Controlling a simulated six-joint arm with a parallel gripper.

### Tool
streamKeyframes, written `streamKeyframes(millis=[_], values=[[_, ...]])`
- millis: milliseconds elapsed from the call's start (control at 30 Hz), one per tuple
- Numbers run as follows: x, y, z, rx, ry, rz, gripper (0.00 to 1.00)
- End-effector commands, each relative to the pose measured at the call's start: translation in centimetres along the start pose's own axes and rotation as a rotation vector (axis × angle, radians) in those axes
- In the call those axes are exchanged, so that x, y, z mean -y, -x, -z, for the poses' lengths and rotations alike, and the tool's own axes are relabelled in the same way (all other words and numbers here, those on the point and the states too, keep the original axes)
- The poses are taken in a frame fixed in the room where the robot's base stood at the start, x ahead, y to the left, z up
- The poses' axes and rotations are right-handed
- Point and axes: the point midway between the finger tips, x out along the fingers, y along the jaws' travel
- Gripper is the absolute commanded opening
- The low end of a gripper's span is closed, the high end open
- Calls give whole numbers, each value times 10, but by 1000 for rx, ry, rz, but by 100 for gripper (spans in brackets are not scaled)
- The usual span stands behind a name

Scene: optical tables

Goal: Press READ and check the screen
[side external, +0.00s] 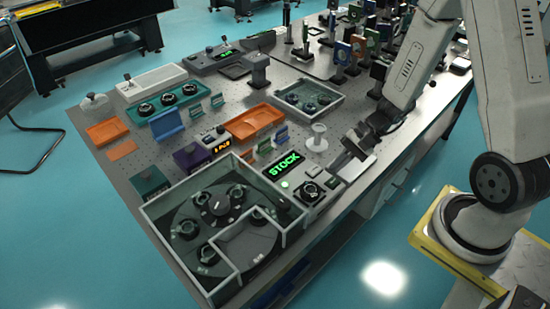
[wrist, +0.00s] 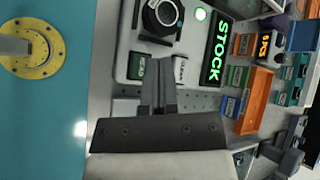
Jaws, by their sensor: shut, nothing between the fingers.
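A light-grey instrument carries a dark screen (side external: 285,164) with the word STOCK in bright green. The screen also shows in the wrist view (wrist: 217,52). A round green light (wrist: 200,14) glows beside it. Two small buttons sit on the panel: a dark one with greenish lettering (wrist: 137,66) and a light one (wrist: 180,69). I cannot read their labels surely. My gripper (side external: 339,166) is shut and empty beside the instrument. In the wrist view its fingertips (wrist: 158,64) appear between the two buttons and partly cover the panel. I cannot tell whether they touch it.
A black round part (wrist: 162,14) sits on the instrument. A clear-walled case (side external: 178,222) with a round carousel stands near the table's front corner.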

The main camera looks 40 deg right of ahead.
Motion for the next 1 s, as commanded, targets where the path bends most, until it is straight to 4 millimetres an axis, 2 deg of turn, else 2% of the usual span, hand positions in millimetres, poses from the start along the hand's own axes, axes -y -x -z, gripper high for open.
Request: streamKeyframes(millis=[500,1000], values=[[16,23,-17,0,1,0,0],[17,23,-17,0,-1,0,0]])
